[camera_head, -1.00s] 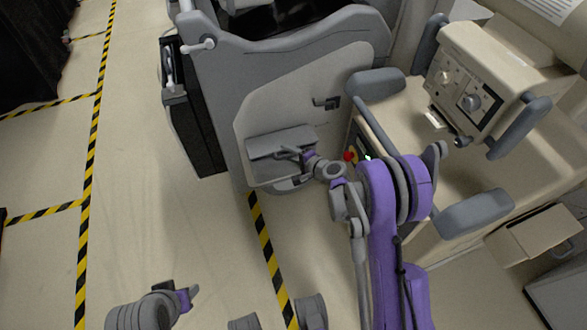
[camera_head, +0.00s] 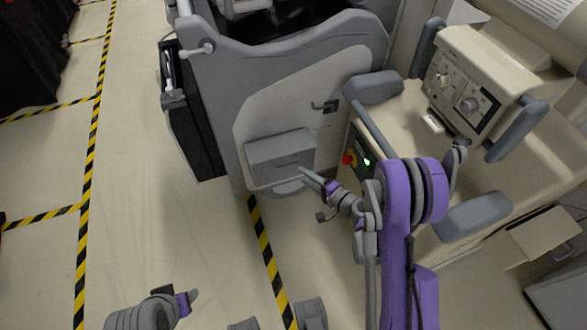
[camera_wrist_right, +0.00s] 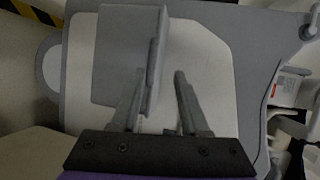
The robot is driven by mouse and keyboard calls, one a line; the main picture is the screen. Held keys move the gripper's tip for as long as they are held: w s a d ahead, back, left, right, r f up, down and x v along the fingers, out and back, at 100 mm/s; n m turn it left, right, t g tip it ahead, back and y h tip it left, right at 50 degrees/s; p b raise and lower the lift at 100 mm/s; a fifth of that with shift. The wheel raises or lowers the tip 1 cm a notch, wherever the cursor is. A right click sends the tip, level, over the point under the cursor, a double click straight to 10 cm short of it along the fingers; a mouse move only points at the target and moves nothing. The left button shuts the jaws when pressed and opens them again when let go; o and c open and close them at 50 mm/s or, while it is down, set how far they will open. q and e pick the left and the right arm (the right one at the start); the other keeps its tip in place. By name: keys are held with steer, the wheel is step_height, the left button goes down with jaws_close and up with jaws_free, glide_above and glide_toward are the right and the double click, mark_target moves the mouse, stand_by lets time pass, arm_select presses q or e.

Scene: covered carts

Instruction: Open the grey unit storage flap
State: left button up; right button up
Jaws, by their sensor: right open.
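The grey storage flap (camera_head: 280,147) is on the lower part of the grey unit (camera_head: 300,70), on its light side panel. A small handle shape shows on its front. I cannot tell if the flap is shut or slightly ajar. My right gripper (camera_head: 314,179) is open and empty, just right of the flap's lower right corner. In the right wrist view the flap (camera_wrist_right: 118,60) shows beyond the open gripper (camera_wrist_right: 166,85), whose left finger overlaps its edge; contact is unclear. My left gripper (camera_head: 190,299) is low at the left, away from the unit; its jaw gap is unclear.
A beige machine (camera_head: 475,80) with knobs and grey armrests stands right of the unit. A red button (camera_head: 349,160) is close to my right arm. A black panel (camera_head: 195,125) stands left of the unit.

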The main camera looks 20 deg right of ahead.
arm_select(q)
step_height(320, 180, up, 9)
steer(key=p, duration=0.7)
steer(key=shift+s+f, duration=0.15)
arm_select(e)
steer(key=s+a+r+n+g, duration=0.2)
steer(key=s+a+r+n, duration=0.1)
steer(key=r, duration=0.5)
steer(key=s+a+r+n+g, duration=0.3)
steer(key=s+r, duration=0.1)
steer(key=r, duration=0.4)
steer(key=shift+a+h, duration=0.35)
steer(key=shift+h, duration=0.05)
